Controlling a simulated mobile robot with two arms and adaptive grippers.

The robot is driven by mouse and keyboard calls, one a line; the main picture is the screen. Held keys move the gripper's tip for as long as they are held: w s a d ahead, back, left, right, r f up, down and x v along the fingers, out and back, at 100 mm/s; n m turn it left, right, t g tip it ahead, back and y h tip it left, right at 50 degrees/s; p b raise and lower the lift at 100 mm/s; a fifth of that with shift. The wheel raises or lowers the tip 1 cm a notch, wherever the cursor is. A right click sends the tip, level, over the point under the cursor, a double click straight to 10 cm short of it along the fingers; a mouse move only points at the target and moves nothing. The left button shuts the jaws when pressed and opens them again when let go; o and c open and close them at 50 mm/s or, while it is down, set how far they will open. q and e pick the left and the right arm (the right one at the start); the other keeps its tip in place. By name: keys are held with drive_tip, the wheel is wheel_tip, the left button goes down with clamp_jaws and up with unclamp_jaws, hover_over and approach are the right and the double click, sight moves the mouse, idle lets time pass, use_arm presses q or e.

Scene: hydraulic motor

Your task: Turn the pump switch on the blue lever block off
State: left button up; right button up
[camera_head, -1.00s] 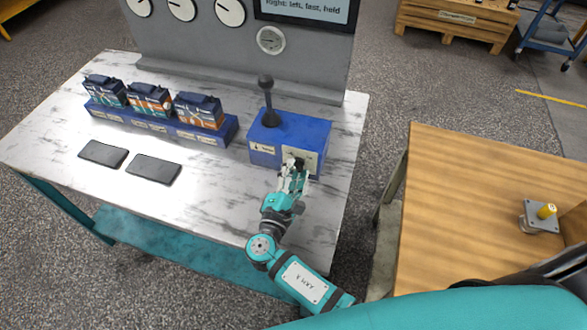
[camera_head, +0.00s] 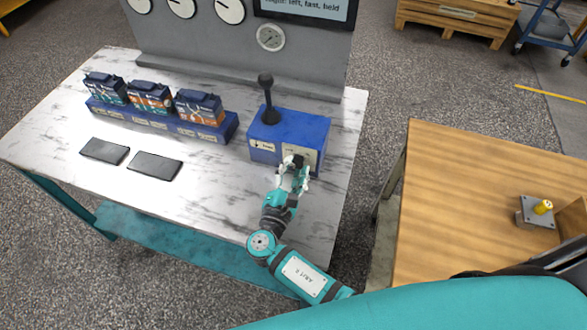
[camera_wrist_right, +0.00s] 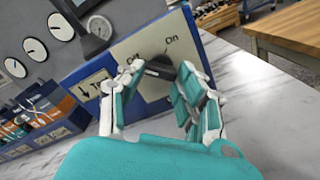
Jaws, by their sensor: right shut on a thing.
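The blue lever block (camera_head: 300,128) stands at the right end of the marble table, with a black upright lever on top. Its front has a pale plate (camera_wrist_right: 145,45) with the labels Off and On. The dark pump switch (camera_wrist_right: 160,68) sits on that plate, partly hidden behind the fingers; its exact angle is hard to tell. My right gripper (camera_head: 294,172) is at the plate, shut on the switch. In the wrist view its fingers (camera_wrist_right: 150,88) sit on either side of the knob. My left gripper is not in view.
A blue rack (camera_head: 165,125) with three labelled valve blocks and two dark flat pads (camera_head: 154,166) lie to the left. A grey gauge panel (camera_head: 235,50) stands behind. A wooden table (camera_head: 460,200) with a small yellow-knobbed part is at right.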

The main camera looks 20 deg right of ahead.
drive_tip(key=o, duration=1.1)
drive_tip(key=shift+o, duration=0.2)
drive_tip(key=shift+s, duration=0.1)
drive_tip(key=v, duration=1.1)
drive_tip(key=shift+s+a, duration=0.25)
drive_tip(key=shift+a, duration=0.05)
